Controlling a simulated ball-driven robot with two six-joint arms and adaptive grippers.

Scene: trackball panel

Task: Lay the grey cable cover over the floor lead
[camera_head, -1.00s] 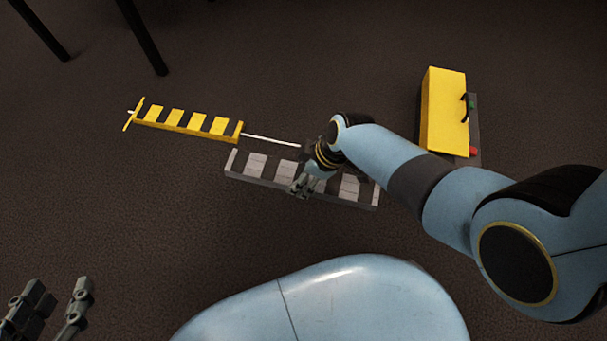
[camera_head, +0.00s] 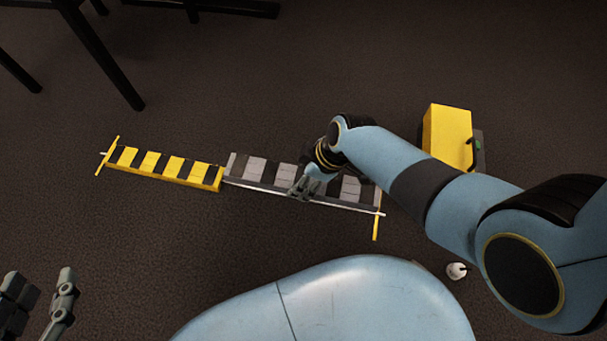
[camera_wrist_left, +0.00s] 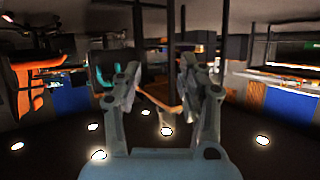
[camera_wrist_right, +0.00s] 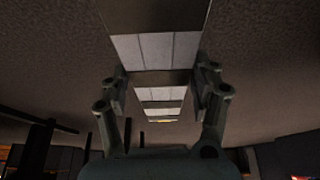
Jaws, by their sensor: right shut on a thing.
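The grey cable cover (camera_head: 255,171), with grey and black blocks, lies lengthwise beside the end of a yellow-and-black cover (camera_head: 165,166). The white floor lead (camera_head: 345,206) shows along the grey cover's near edge and runs to a yellow bar (camera_head: 376,222). I cannot tell whether the grey cover is on the floor or slightly above it. My right gripper (camera_head: 303,188) is shut on the grey cover near its middle; the cover also shows between the fingers in the right wrist view (camera_wrist_right: 155,50). My left gripper (camera_head: 40,305) is open and empty, far from it at lower left.
A yellow box (camera_head: 447,135) with a black handle stands at the right, behind my right arm. A small white round thing (camera_head: 456,271) lies on the floor at lower right. Dark furniture legs (camera_head: 105,60) stand at the upper left. Floor left of my base is clear.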

